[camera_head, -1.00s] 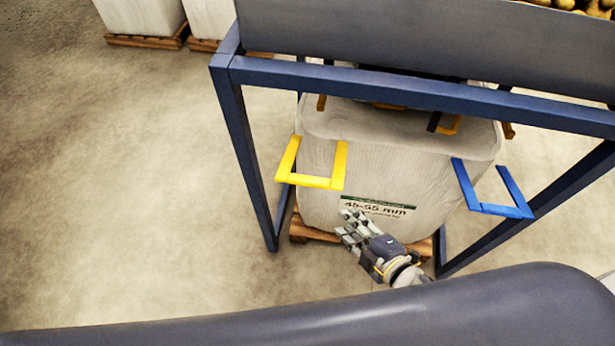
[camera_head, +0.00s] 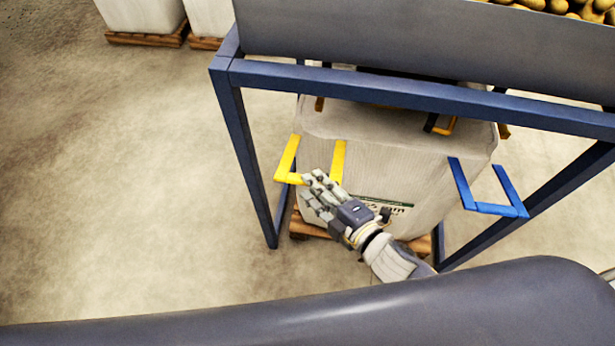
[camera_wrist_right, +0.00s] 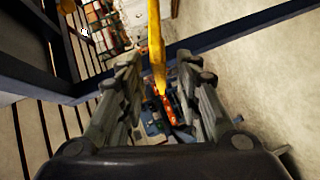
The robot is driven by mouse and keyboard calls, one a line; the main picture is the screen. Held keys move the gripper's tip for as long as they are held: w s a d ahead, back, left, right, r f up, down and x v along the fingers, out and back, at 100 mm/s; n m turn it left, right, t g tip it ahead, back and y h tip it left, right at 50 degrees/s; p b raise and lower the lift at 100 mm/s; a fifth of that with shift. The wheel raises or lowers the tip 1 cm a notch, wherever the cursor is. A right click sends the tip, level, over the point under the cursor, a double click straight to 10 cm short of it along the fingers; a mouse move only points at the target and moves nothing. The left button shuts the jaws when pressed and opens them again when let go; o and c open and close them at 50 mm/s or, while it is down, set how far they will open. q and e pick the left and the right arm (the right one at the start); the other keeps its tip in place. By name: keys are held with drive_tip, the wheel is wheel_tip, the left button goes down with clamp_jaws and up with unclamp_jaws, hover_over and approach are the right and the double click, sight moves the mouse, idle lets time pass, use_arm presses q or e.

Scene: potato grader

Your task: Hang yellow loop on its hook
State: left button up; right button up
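The yellow loop (camera_head: 287,160) is a U-shaped strap sticking out from the front left of the white bulk bag (camera_head: 345,160), under the blue frame. My right gripper (camera_head: 315,184) is at the loop's front bar and covers part of it. In the right wrist view the fingers of the gripper (camera_wrist_right: 160,80) are apart, and the yellow loop (camera_wrist_right: 156,45) runs between them. The fingers do not look closed on it; contact cannot be told. I cannot clearly make out the loop's hook. My left gripper is not in view.
The blue frame (camera_head: 400,92) crosses above the bag, with a post (camera_head: 243,150) left of the loop. A blue loop (camera_head: 490,208) sticks out at the bag's right. A dark and orange piece (camera_head: 440,125) is under the beam. Open floor (camera_head: 130,200) lies left.

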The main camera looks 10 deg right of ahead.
drive_tip(key=shift+x, duration=1.75)
drive_tip(key=shift+c, duration=0.6)
clamp_jaws()
